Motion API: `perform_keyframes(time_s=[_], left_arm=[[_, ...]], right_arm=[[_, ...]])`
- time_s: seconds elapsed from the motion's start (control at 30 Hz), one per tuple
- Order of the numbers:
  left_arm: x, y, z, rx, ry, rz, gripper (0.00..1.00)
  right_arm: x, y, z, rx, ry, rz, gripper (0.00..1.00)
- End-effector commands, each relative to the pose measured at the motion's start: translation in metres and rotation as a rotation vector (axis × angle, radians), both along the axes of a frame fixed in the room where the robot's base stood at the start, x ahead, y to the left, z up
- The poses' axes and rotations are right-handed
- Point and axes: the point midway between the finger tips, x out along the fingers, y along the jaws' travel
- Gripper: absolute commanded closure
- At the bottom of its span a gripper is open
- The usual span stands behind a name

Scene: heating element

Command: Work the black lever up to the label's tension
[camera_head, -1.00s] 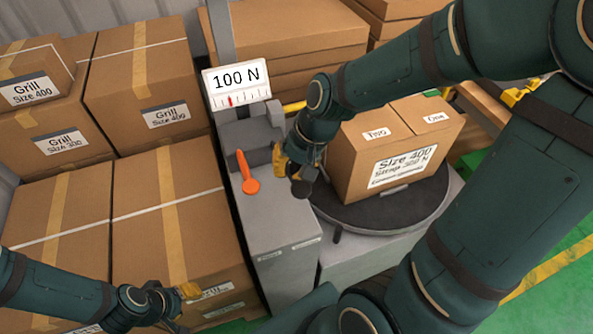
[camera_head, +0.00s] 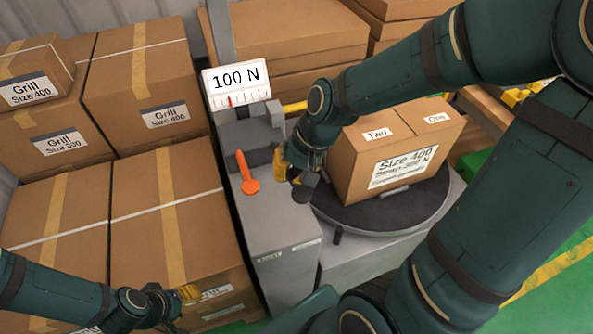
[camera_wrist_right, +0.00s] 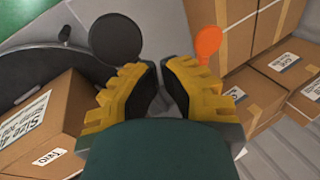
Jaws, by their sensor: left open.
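The black lever's round knob (camera_head: 303,195) shows just below my right gripper (camera_head: 284,171), beside the turntable. In the right wrist view the black knob (camera_wrist_right: 116,38) lies ahead and left of the fingertips, apart from them as seen there. The label (camera_head: 402,167) on the carton reads Size 400 and what looks like Strap 300 N. My left gripper (camera_head: 190,306) is open and empty at lower left.
An orange lever (camera_head: 249,178) stands left of my right gripper, on the grey machine (camera_head: 275,225). The carton (camera_head: 360,150) sits on a dark round turntable (camera_head: 350,217). Grill cartons (camera_head: 160,110) are stacked close on the left. Green floor is at lower right.

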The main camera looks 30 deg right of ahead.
Motion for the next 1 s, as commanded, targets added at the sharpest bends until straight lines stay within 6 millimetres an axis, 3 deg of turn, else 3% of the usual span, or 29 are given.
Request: perform_keyframes(time_s=[1.0], left_arm=[[0.0000,0.0000,-0.0084,0.000,0.000,0.000,0.53]], right_arm=[[-0.0061,0.0018,-0.0115,0.002,0.006,0.001,1.00]])
